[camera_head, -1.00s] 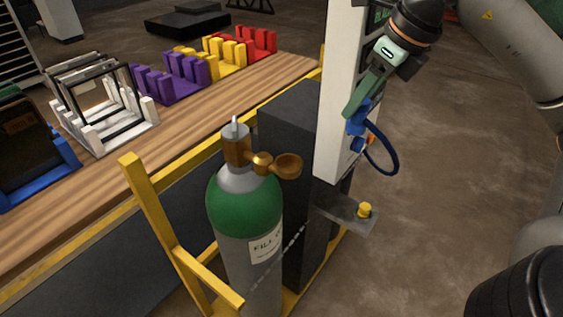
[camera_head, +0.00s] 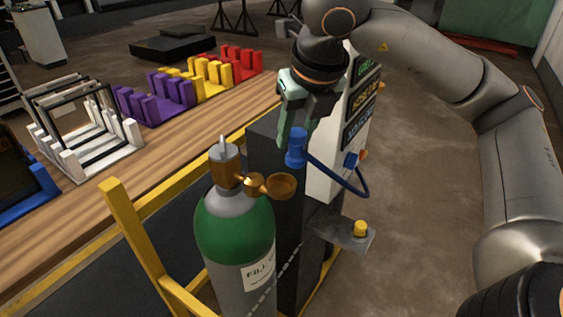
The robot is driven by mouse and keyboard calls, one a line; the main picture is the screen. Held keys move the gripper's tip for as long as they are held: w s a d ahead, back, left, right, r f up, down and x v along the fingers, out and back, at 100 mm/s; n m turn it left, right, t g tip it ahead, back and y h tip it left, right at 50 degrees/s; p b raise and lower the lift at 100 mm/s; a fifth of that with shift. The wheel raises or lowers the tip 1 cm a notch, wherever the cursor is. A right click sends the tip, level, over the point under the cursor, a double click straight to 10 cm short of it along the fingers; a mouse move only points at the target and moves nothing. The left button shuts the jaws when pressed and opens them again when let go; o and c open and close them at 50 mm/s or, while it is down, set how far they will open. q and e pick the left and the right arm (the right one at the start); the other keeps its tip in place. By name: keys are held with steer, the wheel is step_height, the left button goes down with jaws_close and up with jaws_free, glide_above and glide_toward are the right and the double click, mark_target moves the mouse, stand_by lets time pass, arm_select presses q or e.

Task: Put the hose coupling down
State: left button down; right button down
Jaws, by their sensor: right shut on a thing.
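The blue hose coupling (camera_head: 297,148) hangs in the grip of my right gripper (camera_head: 296,128), which is shut on it. It is held in the air above and to the right of the cylinder's brass valve outlet (camera_head: 270,186), apart from it. The green-and-grey gas cylinder (camera_head: 235,229) stands upright in a yellow frame. My left gripper is not in view.
A white panel (camera_head: 328,187) with labels stands behind the coupling, on a dark post. A small shelf bracket (camera_head: 343,237) with a yellow peg (camera_head: 360,228) juts out below it. The wooden bench (camera_head: 190,140) at left holds white, purple, yellow and red racks.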

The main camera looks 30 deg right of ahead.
mark_target(277, 177)
steer(key=shift+w+a+f, duration=0.25)
steer(key=shift+a+f, duration=0.2)
steer(key=shift+f, duration=0.15)
steer(key=shift+w+a+f, duration=0.2)
steer(key=shift+a+f, duration=0.2)
steer(key=shift+f, duration=0.15)
steer(key=shift+w+a+f+p, duration=0.1)
steer(key=shift+f+p, duration=0.05)
steer(key=shift+f, duration=0.8)
steer(key=shift+a+f+p, duration=0.1)
steer(key=shift+f+p, duration=0.05)
steer(key=shift+f, duration=0.75)
steer(key=shift+c, duration=2.3)
jaws_free()
steer(key=shift+r, duration=0.1)
steer(key=d+v, duration=0.1)
steer(key=v, duration=1)
steer(key=shift+a+r, duration=0.4)
steer(key=shift+a, duration=0.1)
